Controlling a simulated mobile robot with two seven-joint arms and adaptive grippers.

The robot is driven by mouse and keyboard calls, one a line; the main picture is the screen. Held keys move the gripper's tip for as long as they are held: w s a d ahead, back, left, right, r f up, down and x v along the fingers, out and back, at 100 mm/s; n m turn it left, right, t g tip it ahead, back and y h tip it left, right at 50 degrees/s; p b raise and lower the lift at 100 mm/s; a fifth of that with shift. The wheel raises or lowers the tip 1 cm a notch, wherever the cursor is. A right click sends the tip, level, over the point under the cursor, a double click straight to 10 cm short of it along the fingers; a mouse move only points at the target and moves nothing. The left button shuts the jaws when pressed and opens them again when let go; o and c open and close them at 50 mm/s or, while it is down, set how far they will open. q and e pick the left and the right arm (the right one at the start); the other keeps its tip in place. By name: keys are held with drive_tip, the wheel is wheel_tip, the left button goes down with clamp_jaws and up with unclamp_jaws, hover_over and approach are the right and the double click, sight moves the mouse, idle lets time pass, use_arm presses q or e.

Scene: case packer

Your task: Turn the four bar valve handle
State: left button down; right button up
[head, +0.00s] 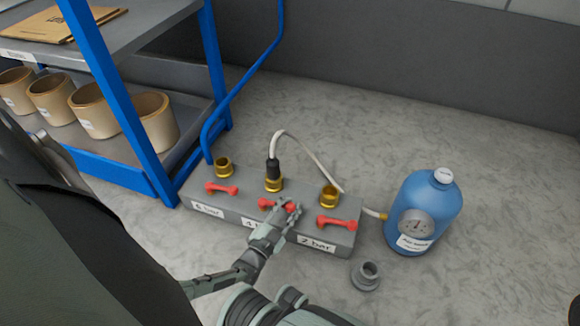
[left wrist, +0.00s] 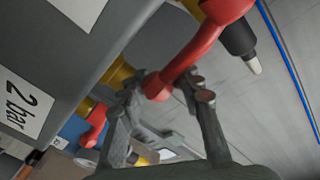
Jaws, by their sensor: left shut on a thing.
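A grey valve block (head: 230,205) lies on the floor with three red handles. The middle red handle (head: 290,206), above a label reading "4" and partly covered, is the four bar one. My left gripper (head: 286,213) is shut on this handle. In the left wrist view the red handle (left wrist: 190,60) runs between the fingers of the gripper (left wrist: 170,92), its end at the fingertips. The handle's far part is hidden by the gripper in the head view. My right gripper is not in view.
The left red handle (head: 221,188) is at "6 bar", the right one (head: 337,223) at "2 bar". A hose (head: 315,159) rises from the middle brass port. A blue bottle (head: 428,205) with a gauge stands right, a grey fitting (head: 367,275) before it. A blue-framed shelf (head: 128,100) stands left.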

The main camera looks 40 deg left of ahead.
use_arm(q)
drive_tip(key=shift+a+f, duration=0.1)
drive_tip(key=c, duration=1.1)
unclamp_jaws()
drive_tip(key=s+d, duration=0.1)
drive_tip(key=s, duration=1.1)
drive_tip(key=shift+d, duration=0.25)
